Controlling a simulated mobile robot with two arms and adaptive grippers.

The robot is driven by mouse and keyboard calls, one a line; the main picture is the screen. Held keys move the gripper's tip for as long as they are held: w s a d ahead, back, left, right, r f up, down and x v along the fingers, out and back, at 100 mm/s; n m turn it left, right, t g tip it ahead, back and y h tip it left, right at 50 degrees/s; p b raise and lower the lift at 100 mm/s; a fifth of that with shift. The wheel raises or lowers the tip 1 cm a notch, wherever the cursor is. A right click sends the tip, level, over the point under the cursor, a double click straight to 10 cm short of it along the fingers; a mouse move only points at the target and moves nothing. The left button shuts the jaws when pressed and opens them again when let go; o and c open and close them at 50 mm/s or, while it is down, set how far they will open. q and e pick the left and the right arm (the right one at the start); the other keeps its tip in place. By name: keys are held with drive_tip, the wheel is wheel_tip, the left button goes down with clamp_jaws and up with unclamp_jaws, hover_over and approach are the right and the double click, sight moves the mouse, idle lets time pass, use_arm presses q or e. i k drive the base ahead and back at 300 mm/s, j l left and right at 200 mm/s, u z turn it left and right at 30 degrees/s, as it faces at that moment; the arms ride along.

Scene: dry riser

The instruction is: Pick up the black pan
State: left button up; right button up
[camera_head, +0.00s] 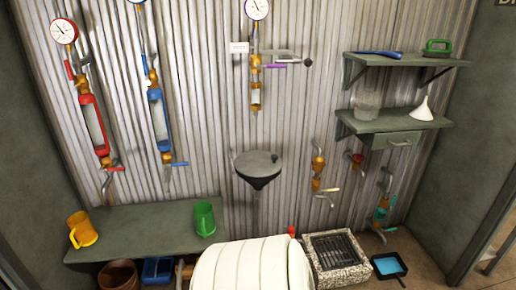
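A black pan (388,265) lies on the floor at the lower right. It is a shallow square tray with a short handle pointing toward the bottom of the picture, and its inside shows light blue. It stands just right of a grey grated box. Neither of my grippers is in view.
The grated box (337,255) stands close left of the pan. A tap with a cyan part (381,212) hangs on the wall above it. A green bench (150,226) holds a yellow mug (81,230) and a green mug (204,220). Bare floor (425,268) shows right of the pan.

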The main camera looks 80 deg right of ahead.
sight(388, 266)
drive_tip(key=k+z, duration=0.1)
drive_tip(key=z, duration=3.95)
